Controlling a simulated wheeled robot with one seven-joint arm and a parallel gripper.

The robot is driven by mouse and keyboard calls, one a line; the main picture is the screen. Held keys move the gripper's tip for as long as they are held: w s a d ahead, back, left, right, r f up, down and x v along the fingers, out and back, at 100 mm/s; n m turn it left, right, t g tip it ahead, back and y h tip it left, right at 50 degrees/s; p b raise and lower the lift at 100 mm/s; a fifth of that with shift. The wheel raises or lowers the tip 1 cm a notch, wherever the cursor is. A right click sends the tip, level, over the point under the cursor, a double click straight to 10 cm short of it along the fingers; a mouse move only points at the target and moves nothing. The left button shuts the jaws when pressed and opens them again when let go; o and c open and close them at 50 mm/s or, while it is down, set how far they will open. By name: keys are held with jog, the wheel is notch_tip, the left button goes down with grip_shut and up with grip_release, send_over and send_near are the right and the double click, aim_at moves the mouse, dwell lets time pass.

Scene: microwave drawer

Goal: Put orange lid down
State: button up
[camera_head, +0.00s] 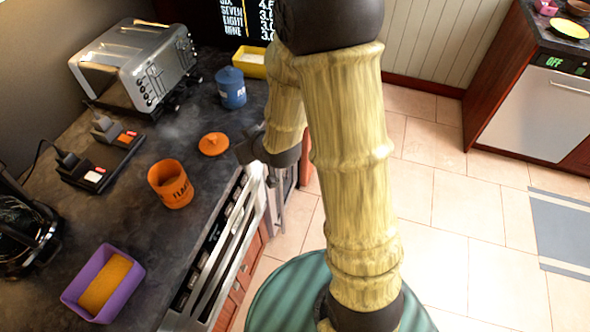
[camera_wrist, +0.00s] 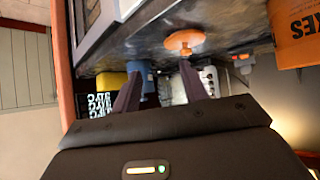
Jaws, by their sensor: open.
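The orange lid (camera_head: 214,144) lies on the dark counter near its front edge, knob up. It also shows in the wrist view (camera_wrist: 184,41), beyond my fingers and apart from them. The open orange canister (camera_head: 171,186) stands on the counter nearer to me than the lid, and its lettered side shows at the right of the wrist view (camera_wrist: 294,34). My gripper (camera_wrist: 160,85) is open with nothing between its fingers. In the head view it is beside the lid, to its right, by the counter edge, partly hidden by my arm.
A blue canister (camera_head: 231,88) and a yellow container (camera_head: 250,62) stand behind the lid. A silver toaster (camera_head: 137,65) is at the back left. A purple tray with a sponge (camera_head: 68,298) is at the front left. Counter around the lid is clear.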

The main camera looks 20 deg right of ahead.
jog(key=s+d+r+m+g+h, duration=0.1)
jog(key=s+d+m+g, duration=0.1)
jog(key=s, duration=0.6)
jog(key=s+d+r+m+g+h, duration=0.1)
jog(key=s+d+r+g, duration=0.1)
jog(key=s+d+g, duration=0.3)
jog(key=s+d, duration=0.1)
jog(key=s, duration=0.1)
jog(key=shift+s+r+m+h, duration=0.15)
jog(key=shift+s+m+h, duration=0.25)
jog(key=shift+c, duration=0.8)
jog(key=shift+a, duration=0.1)
